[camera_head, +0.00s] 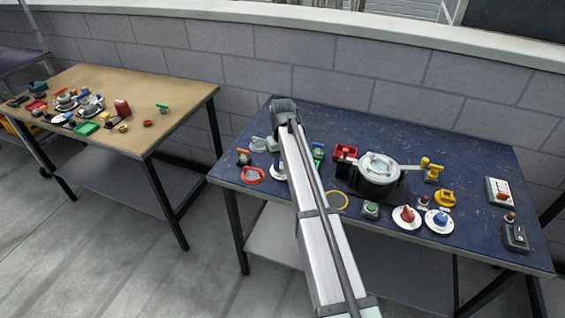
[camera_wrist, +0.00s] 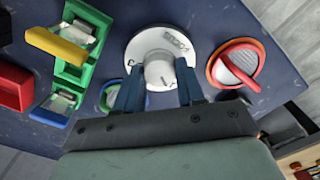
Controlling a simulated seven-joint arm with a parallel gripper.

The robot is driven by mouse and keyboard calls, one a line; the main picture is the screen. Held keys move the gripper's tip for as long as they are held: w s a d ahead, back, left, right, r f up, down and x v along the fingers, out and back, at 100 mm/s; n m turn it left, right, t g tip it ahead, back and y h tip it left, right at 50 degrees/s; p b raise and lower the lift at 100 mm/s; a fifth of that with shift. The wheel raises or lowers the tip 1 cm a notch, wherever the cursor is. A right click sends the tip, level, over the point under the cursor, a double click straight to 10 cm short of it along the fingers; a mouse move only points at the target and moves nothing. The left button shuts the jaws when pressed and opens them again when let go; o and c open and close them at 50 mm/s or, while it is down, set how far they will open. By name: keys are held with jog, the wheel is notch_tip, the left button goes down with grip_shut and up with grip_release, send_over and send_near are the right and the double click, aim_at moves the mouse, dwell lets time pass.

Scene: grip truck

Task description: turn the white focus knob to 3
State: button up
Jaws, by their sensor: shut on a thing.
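The white focus knob (camera_wrist: 159,72) stands on a round white dial (camera_wrist: 143,47) with dark markings, seen in the wrist view. In the head view the edge of a white dial (camera_head: 277,172) shows on the blue table, mostly hidden by my arm, which also hides the gripper.
A green fixture with a yellow handle (camera_wrist: 58,45) and a red block (camera_wrist: 14,88) are left. A silver-lidded black pot (camera_head: 377,178) and several knobs stand farther right on the blue table (camera_head: 470,165).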

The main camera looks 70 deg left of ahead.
jog(key=m, duration=0.5)
jog(key=shift+m, duration=0.3)
jog(key=m, duration=1.2)
jog(key=shift+m, duration=0.3)
jog(key=m, duration=0.5)
jog(key=shift+m, duration=0.4)
jog(key=o, duration=1)
jog(key=shift+o, duration=0.2)
